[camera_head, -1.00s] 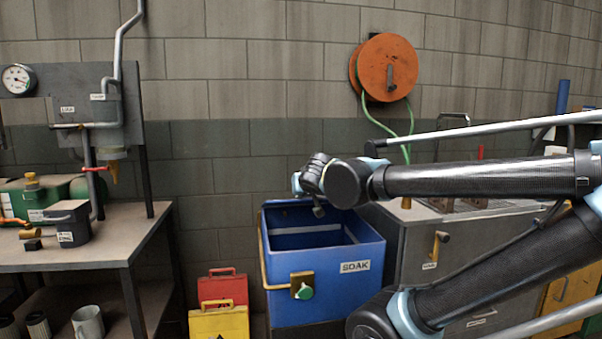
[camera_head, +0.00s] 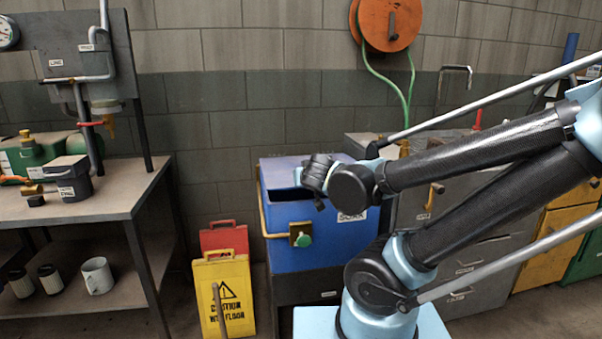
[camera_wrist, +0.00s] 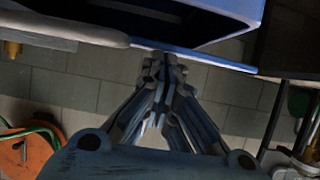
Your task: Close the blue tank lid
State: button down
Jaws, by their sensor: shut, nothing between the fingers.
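The blue tank (camera_head: 275,251), labelled SOAK, stands at the centre of the head view, with a green knob (camera_head: 302,240) on its front. A blue panel that looks like the lid (camera_head: 283,173) shows at the back of its top. A dark gap lies in front of the panel, so the tank looks partly open. My gripper (camera_head: 320,205) is over the tank's right front part, shut and empty, and hides part of the top. In the wrist view its fingertips (camera_wrist: 163,62) are close to a blue edge (camera_wrist: 215,60); I cannot tell if they touch.
A workbench (camera_head: 120,200) with cans stands at the left. Yellow (camera_head: 235,275) and red (camera_head: 222,238) folded floor signs stand left of the tank. A grey cabinet (camera_head: 480,240) is at the right. An orange hose reel (camera_head: 388,22) hangs on the wall behind.

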notch_tip(320, 180, down, 7)
jog(key=s, duration=0.1)
dwell(0.8)
jog(key=shift+f, duration=0.1)
dwell(0.4)
jog(key=shift+s, duration=0.2)
dwell(0.3)
jog(key=v, duration=0.6)
jog(key=shift+s+d+r, duration=0.25)
jog(key=shift+s, duration=0.05)
dwell(0.6)
